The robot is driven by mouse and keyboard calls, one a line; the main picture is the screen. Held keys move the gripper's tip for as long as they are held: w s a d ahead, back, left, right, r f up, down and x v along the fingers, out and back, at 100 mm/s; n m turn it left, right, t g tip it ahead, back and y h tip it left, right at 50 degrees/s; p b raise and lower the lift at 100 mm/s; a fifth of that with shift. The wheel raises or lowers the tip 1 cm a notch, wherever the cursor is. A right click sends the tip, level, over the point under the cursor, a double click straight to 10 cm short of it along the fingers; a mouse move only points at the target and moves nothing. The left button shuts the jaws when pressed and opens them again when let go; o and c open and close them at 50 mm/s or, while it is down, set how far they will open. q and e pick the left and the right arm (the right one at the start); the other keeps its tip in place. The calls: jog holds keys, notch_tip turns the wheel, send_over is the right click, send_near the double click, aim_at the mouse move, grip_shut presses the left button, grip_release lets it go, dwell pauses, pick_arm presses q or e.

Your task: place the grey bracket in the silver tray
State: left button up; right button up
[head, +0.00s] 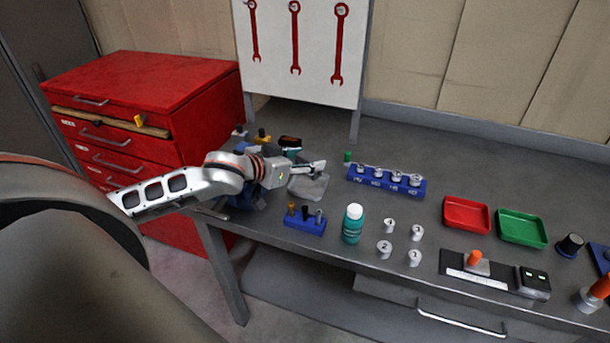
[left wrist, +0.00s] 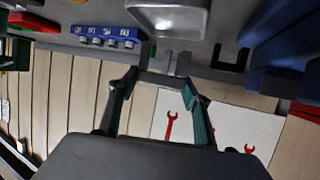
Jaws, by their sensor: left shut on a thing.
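My left gripper (head: 296,162) reaches in from the left over the bench. It is shut on the grey bracket (left wrist: 165,79), which lies between the fingertips in the left wrist view. In the head view the bracket (head: 316,166) shows as a small light grey piece, partly hidden by the gripper. The silver tray (head: 310,188) is on the bench just below and beside the gripper, partly covered by it. In the left wrist view the tray (left wrist: 168,18) is at the top, beyond the fingertips. The right gripper is not in view.
A blue block with several numbered pieces (head: 386,183) stands right of the tray. A small blue holder (head: 305,225) and a teal bottle (head: 353,224) stand in front. Red (head: 466,214) and green (head: 522,229) trays lie further right. A red cabinet (head: 140,80) stands left.

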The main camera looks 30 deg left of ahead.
pick_arm(q)
jog(key=shift+f+b, duration=0.3)
jog(key=shift+f, duration=1.95)
jog(key=shift+f, duration=0.15)
jog(key=o, duration=1.5)
jog(key=shift+s, duration=0.3)
jog(key=shift+r+p+v, duration=0.1)
jog(key=shift+p+v, duration=0.15)
jog(key=shift+v, duration=2.65)
jog(key=shift+r+p+v, duration=0.15)
jog(key=shift+p+v, duration=0.05)
jog(key=shift+v, duration=2.7)
jog(key=shift+f, duration=0.1)
